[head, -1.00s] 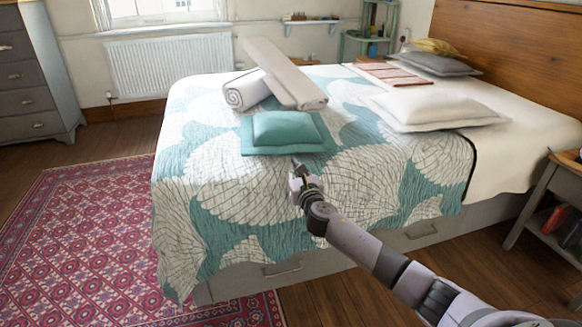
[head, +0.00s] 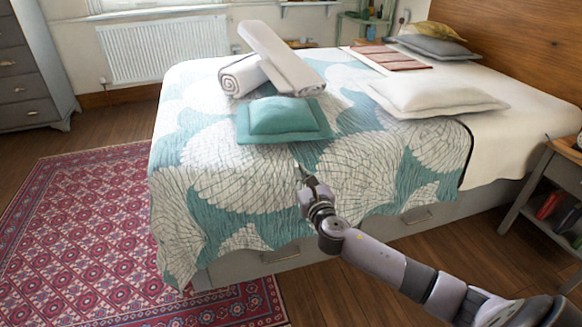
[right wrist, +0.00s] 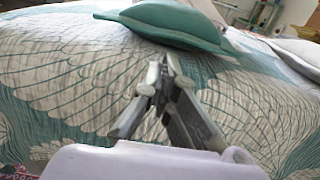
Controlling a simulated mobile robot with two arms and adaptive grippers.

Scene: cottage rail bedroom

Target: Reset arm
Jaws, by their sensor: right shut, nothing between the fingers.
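My right gripper (head: 301,171) is in front of the near side of the bed, its arm coming in from the lower right. Its fingers are shut and empty. In the right wrist view the closed fingertips (right wrist: 160,66) point toward the teal cushion (right wrist: 172,22). In the head view that teal cushion (head: 282,118) lies on the bed beyond the gripper, with a gap between them. My left gripper is not in view.
The bed's patterned quilt (head: 228,190) fills the middle. A nightstand (head: 540,190) stands at right, a grey dresser (head: 28,75) at left. A red rug (head: 85,225) covers open floor.

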